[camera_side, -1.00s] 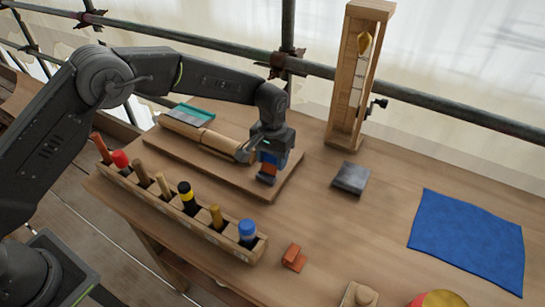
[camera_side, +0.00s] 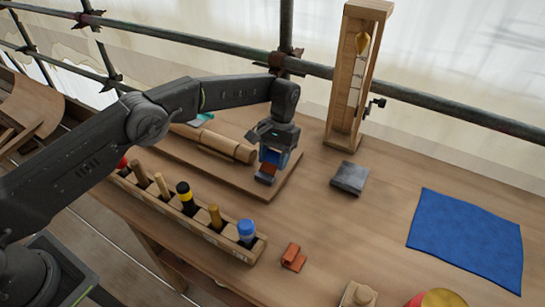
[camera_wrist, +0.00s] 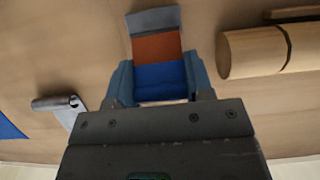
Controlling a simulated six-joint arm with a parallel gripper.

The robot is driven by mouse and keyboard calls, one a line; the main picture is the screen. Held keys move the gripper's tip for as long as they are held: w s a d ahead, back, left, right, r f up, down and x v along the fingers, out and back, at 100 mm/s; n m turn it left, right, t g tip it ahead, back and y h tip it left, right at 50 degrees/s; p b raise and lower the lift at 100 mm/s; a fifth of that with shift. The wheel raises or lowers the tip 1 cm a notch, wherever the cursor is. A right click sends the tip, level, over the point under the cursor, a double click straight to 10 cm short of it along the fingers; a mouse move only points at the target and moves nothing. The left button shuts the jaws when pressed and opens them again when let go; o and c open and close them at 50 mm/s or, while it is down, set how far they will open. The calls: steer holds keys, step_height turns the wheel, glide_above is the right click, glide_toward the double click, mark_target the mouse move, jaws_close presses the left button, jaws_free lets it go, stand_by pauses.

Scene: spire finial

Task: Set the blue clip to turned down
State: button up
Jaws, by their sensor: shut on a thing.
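My gripper (camera_side: 272,157) is low over the right end of the wooden board, pointing down. In the wrist view its two blue-grey fingers (camera_wrist: 160,78) are shut on the sides of a blue piece (camera_wrist: 162,76), which I take for the blue clip. A rust-orange band (camera_wrist: 157,47) and a grey end (camera_wrist: 153,19) continue beyond the blue part, away from the gripper. In the side view the orange and blue show under the gripper. The fingers partly hide the piece. I cannot tell which way it is turned, or whether it touches the board.
A wooden roll (camera_side: 215,142) lies on the board (camera_side: 185,153) beside the gripper. A tool rack (camera_side: 230,242) stands in front. A grey block (camera_side: 349,177), an orange piece (camera_side: 293,257), a blue cloth (camera_side: 468,238) and a tall wooden frame (camera_side: 338,100) stand or lie to the right.

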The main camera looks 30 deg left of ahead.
mark_target(272, 153)
steer(key=shift+f+g, duration=0.1)
steer(key=shift+g, duration=0.3)
steer(key=o, duration=0.9)
steer(key=shift+r, duration=0.5)
steer(key=r, duration=0.3)
steer(key=shift+a+r, duration=0.3)
steer(key=a+r, duration=0.2)
steer(key=a, duration=0.1)
steer(key=s+a+r, duration=0.1)
steer(key=a+r, duration=0.1)
steer(key=a, duration=0.2)
steer(key=s+a+r, duration=0.1)
steer(key=a+r, duration=0.1)
steer(key=a, duration=0.2)
steer(key=shift+r, duration=0.2)
